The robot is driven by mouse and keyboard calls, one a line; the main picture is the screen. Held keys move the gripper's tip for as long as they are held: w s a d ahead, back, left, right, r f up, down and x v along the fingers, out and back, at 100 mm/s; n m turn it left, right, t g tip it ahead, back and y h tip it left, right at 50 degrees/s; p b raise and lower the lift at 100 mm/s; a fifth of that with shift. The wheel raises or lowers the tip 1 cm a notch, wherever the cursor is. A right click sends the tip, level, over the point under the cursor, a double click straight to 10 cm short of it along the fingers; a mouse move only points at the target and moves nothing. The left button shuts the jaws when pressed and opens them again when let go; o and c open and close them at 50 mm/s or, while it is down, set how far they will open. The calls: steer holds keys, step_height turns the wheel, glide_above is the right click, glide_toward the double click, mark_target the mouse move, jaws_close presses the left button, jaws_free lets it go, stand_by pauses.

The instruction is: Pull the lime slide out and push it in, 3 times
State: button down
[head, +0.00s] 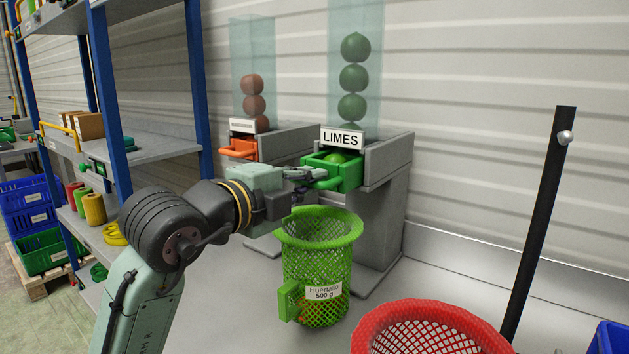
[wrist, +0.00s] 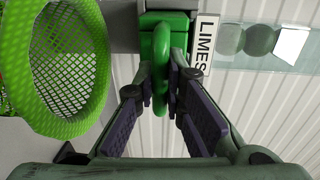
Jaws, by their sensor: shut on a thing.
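The green lime slide (head: 346,174) sticks out partway from its grey stand (head: 387,160), under the LIMES label (head: 342,139). A green lime (head: 338,157) lies in it. More limes (head: 354,77) are stacked in the clear tube above. My gripper (head: 308,174) is at the slide's front and is shut on its handle (head: 318,172). In the wrist view, the fingers (wrist: 170,82) close around the green handle (wrist: 161,70), with the slide's body (wrist: 165,28) beyond it.
A green mesh basket (head: 318,265) stands just below my gripper, and its rim (wrist: 92,75) shows in the wrist view. An orange slide (head: 242,149) sits to the left. A red basket (head: 430,318) and a black pole (head: 538,220) are at the right.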

steer(key=shift+b+v, duration=0.3)
steer(key=shift+v, duration=2.15)
steer(key=shift+w+a, duration=0.1)
steer(key=shift+w, duration=0.1)
steer(key=x, duration=1)
steer(key=shift+r, duration=0.25)
steer(key=shift+f+b+v, duration=0.15)
steer(key=shift+b+v, duration=0.2)
steer(key=shift+v, duration=2.2)
steer(key=shift+f+b+v, duration=0.15)
steer(key=shift+b+v, duration=0.2)
steer(key=shift+v, duration=2.2)
